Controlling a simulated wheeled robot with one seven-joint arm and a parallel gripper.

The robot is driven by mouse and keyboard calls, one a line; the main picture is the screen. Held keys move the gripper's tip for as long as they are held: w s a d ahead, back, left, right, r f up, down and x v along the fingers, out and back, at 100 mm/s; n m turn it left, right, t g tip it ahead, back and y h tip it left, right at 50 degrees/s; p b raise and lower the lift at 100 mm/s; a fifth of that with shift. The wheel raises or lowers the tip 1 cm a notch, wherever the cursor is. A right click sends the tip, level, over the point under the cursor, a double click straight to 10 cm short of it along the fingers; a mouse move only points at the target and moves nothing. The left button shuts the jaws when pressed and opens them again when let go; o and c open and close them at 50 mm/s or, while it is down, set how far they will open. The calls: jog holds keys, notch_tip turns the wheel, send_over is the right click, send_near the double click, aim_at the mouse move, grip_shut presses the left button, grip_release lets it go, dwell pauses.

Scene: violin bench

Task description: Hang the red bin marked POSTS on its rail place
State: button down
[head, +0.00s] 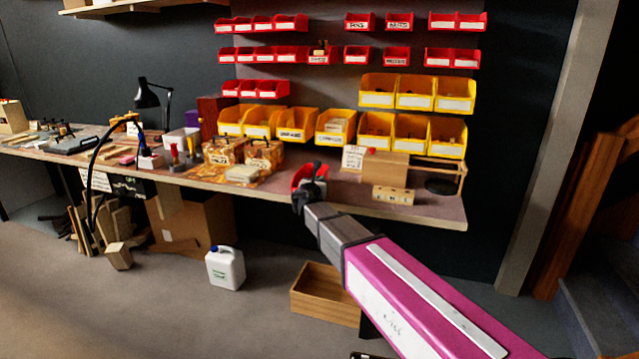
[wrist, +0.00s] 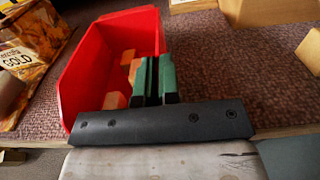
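A red bin (wrist: 84,70) stands at the front of the bench in the wrist view, with several orange-brown wooden pieces inside. It shows small in the head view (head: 300,174), partly hidden by my gripper. No label is readable on it, so I cannot confirm the POSTS mark. My gripper (wrist: 155,78) has its green-padded fingers close together at the bin's right wall, which runs between them; it appears shut on that wall. In the head view my gripper (head: 306,190) is at the bench's front edge. The bin looks upright and at bench height; any small lift cannot be told.
Red bins (head: 262,54) hang in rows on the back wall, with gaps between groups. Yellow bins (head: 396,92) hang lower. Patterned GOLD boxes (head: 264,154) stand left of the bin; a wooden block (head: 393,195) and wooden stand (head: 393,165) are right.

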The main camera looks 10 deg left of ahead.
jog(key=shift+r, duration=1.5)
